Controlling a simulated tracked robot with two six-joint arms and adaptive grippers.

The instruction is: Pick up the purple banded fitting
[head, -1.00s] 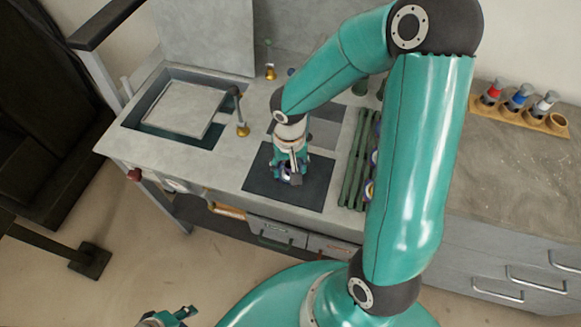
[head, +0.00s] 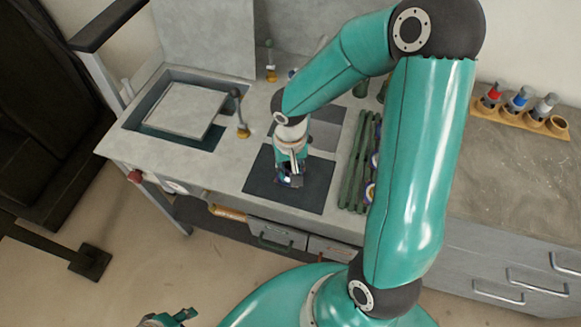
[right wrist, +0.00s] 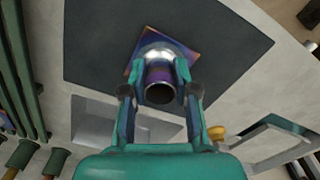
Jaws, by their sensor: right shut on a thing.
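The purple banded fitting (right wrist: 157,72) is a short tube with a silvery collar and a dark open end, seen between my right fingers in the right wrist view. It is at the dark mat (right wrist: 90,50), with a purple and orange square patch behind it. My right gripper (right wrist: 160,95) is shut on the fitting, a finger on each side. In the head view my right gripper (head: 290,176) is over the dark mat (head: 312,195), and it mostly hides the fitting. My left gripper (head: 170,318) is at the bottom edge, far from the bench, and only partly visible.
Left of the mat is a recess with a grey plate (head: 178,108) and a small post with a brass base (head: 243,130). Right of the mat is a green rack (head: 352,175) holding fittings. A wooden holder (head: 535,119) with coloured bottles stands at the far right.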

